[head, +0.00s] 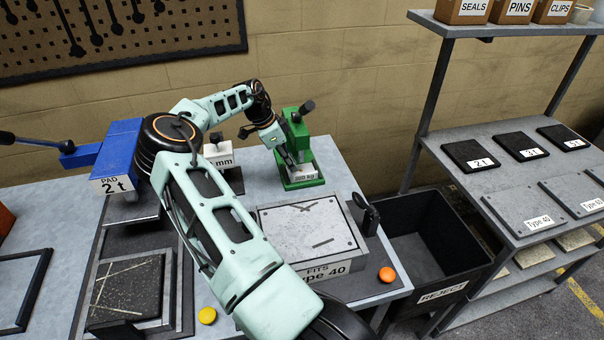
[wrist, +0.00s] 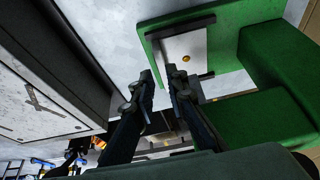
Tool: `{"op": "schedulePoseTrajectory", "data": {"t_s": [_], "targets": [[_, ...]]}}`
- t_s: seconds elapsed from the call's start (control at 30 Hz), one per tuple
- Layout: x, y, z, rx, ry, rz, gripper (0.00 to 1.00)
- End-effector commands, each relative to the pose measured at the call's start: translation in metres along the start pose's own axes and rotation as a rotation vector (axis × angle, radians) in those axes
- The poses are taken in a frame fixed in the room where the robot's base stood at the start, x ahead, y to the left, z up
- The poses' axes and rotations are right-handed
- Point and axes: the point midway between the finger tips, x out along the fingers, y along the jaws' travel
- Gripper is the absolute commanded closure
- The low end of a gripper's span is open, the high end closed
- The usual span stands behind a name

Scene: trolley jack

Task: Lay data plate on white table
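The data plate, a small pale metal plate, lies on the base of the green press (head: 297,140). In the wrist view the plate (wrist: 198,45) shows a brass-coloured dot and rests on the green base (wrist: 225,20). In the head view my gripper (head: 291,163) is at the left side of the press, partly hiding the plate. In the wrist view my gripper (wrist: 160,74) has its two dark fingertips apart at the plate's near edge, with a gap between them. Contact with the plate cannot be told. No table is clearly identifiable as the white table; the worktop (head: 345,185) is pale grey.
A grey block marked Type 40 (head: 320,268) stands in front of the press. A black REJECT bin (head: 445,278) and a shelf rack (head: 465,155) are at the right. A blue tool marked 2 t (head: 118,160) stands at the left. Orange (head: 387,274) and yellow (head: 207,315) buttons sit at the front.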

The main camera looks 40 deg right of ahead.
Motion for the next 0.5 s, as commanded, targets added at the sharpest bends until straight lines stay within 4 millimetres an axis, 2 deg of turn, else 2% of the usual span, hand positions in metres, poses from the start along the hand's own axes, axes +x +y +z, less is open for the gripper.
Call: {"op": "schedulePoseTrajectory", "data": {"t_s": [0.17,0.5], "targets": [[0.012,0.000,0.000,-0.002,0.002,0.002,0.87],[0.051,-0.002,0.002,-0.003,0.002,0.000,0.87]]}}
